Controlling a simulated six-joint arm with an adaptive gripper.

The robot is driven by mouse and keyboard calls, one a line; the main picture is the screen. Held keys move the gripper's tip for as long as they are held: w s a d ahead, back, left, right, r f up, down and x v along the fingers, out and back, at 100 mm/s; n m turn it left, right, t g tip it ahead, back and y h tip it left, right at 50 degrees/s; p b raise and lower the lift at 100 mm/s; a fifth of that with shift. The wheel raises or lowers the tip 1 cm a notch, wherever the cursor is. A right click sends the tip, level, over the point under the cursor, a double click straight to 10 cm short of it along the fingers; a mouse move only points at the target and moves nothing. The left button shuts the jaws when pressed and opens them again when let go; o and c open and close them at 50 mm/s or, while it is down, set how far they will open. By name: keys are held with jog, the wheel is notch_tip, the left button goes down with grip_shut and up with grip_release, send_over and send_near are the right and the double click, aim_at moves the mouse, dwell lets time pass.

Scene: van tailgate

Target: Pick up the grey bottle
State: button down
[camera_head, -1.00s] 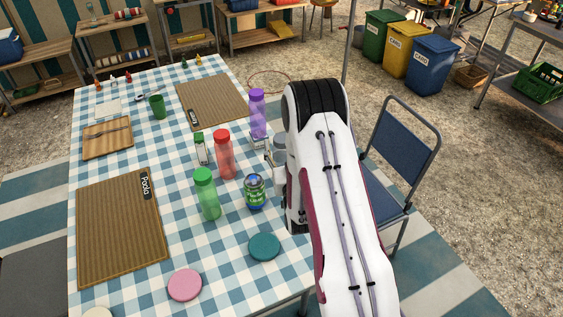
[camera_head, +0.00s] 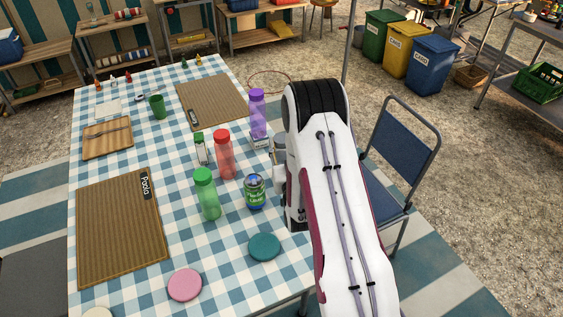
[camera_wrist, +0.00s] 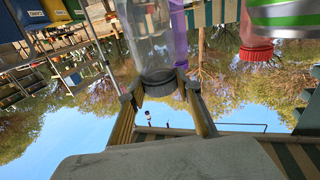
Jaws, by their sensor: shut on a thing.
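The grey bottle (camera_head: 279,146) stands near the right edge of the table in the head view, partly hidden by my arm. In the wrist view, which is upside down, the grey bottle (camera_wrist: 150,38) has a clear greyish body and a dark grey cap. My gripper (camera_wrist: 160,90) has a finger on each side of the cap end and is shut on the bottle. In the head view my arm hides most of the gripper. I cannot tell whether the bottle's base touches the table.
A purple bottle (camera_head: 257,112), a red bottle (camera_head: 224,155), a green bottle (camera_head: 207,195) and a can (camera_head: 254,192) stand close to the left. A blue chair (camera_head: 400,150) is at the right.

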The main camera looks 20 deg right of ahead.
jog(key=shift+r, duration=0.2)
jog(key=shift+r, duration=4.85)
